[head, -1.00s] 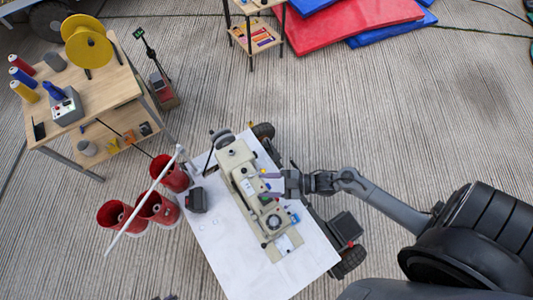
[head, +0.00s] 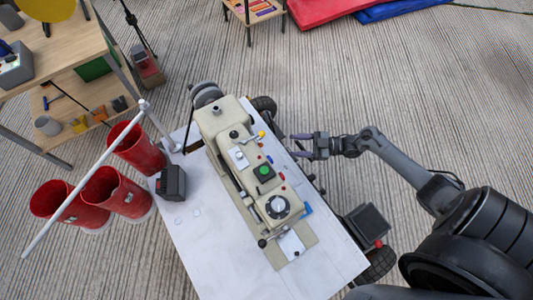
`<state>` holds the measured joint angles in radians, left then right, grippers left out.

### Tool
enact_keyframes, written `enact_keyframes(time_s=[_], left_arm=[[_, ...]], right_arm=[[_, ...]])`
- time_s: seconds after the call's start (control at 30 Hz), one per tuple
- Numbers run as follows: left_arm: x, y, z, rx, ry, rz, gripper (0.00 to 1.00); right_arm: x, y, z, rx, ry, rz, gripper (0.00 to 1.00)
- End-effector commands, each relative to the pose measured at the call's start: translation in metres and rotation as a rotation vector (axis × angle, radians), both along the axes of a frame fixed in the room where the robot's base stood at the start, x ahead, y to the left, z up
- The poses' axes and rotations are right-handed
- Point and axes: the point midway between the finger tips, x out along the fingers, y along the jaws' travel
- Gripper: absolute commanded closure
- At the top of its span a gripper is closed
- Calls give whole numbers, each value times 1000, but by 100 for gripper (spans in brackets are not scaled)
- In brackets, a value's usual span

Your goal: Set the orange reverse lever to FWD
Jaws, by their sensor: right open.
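The beige machine (head: 228,128) lies along a white tabletop, with a green button, a round dial and several small coloured knobs. A small yellow-orange tip (head: 261,134) sticks out at the machine's right edge, near its upper end. It looks like the end of the orange reverse lever; its FWD marking is too small to read. My right gripper (head: 292,145) is open and empty, just right of this tip and apart from it, with its fingers pointing left at the machine. My left gripper is not in view.
Red buckets (head: 137,152) and a white pole (head: 85,180) stand left of the white tabletop (head: 200,245). A dark box (head: 171,182) sits on its left part. A wooden shelf table (head: 70,50) is at upper left.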

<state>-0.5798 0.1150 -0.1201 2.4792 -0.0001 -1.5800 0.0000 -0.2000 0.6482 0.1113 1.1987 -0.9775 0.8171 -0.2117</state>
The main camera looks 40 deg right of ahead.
Motion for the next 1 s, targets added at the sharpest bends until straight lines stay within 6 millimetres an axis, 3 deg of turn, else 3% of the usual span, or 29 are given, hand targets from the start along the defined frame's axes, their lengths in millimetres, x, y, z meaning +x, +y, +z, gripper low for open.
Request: enact_keyframes(time_s=[0.03, 0.23, 0.57, 1.0], left_arm=[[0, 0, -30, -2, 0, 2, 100], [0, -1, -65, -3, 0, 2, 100], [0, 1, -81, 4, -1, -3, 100], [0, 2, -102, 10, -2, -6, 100]], right_arm=[[5, -6, -25, -10, -8, -2, 46], [18, -16, -48, -31, -34, -5, 46], [32, -10, -55, -34, -49, -4, 46], [79, 39, -55, -34, -50, -4, 46]])
